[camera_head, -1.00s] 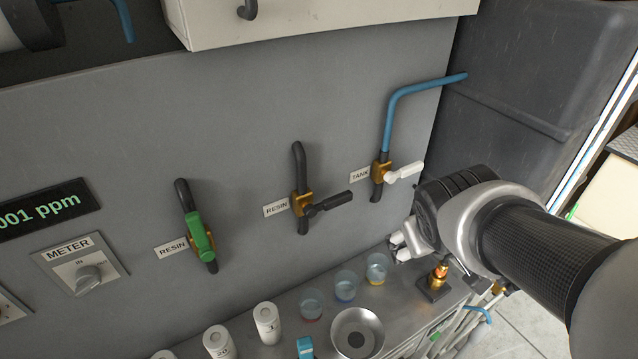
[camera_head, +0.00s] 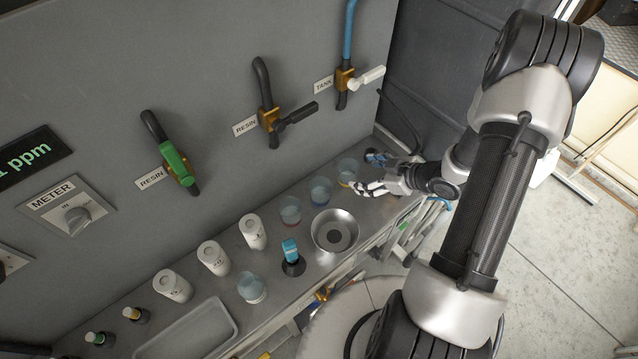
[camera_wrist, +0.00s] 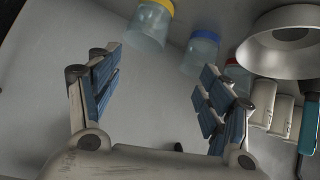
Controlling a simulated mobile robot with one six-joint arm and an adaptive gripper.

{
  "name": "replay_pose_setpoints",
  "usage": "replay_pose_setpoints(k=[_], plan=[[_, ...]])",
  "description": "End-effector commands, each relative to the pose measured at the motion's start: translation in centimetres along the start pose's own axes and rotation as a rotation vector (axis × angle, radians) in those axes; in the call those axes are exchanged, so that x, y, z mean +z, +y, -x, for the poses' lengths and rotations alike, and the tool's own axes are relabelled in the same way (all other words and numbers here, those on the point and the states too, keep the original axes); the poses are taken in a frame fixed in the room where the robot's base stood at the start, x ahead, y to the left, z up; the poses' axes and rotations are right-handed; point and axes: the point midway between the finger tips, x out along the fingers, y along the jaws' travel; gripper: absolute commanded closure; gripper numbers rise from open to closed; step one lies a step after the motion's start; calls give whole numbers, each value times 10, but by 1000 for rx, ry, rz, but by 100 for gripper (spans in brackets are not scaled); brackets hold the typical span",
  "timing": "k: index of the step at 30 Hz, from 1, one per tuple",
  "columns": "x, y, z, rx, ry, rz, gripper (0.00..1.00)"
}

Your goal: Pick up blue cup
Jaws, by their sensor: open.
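The blue cup (camera_head: 320,191) is a clear cup with a blue rim band, standing upright on the metal counter between a red-marked cup (camera_head: 290,210) and a yellow-marked cup (camera_head: 347,171). The blue cup (camera_wrist: 200,53) also shows in the wrist view, top centre, beyond the right finger. My gripper (camera_head: 369,173) is open and empty at the right end of the counter, beside the yellow-marked cup. In the wrist view, my gripper's (camera_wrist: 160,78) fingers are spread wide with only bare surface between them. The yellow-marked cup (camera_wrist: 151,24) shows ahead of the gap.
A steel bowl (camera_head: 335,215) with a hole sits in front of the cups. White canisters (camera_head: 252,232), a teal-topped item (camera_head: 291,256) and a tray (camera_head: 190,332) lie to the left. The valve panel (camera_head: 215,80) rises behind the counter.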

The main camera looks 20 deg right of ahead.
Motion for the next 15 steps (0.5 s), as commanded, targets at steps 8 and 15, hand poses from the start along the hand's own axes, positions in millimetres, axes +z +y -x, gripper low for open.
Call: replay_pose_setpoints(k=[8,15], plan=[[12,-56,-6,-139,213,-70,28],[8,-66,-31,-157,238,-72,28]])
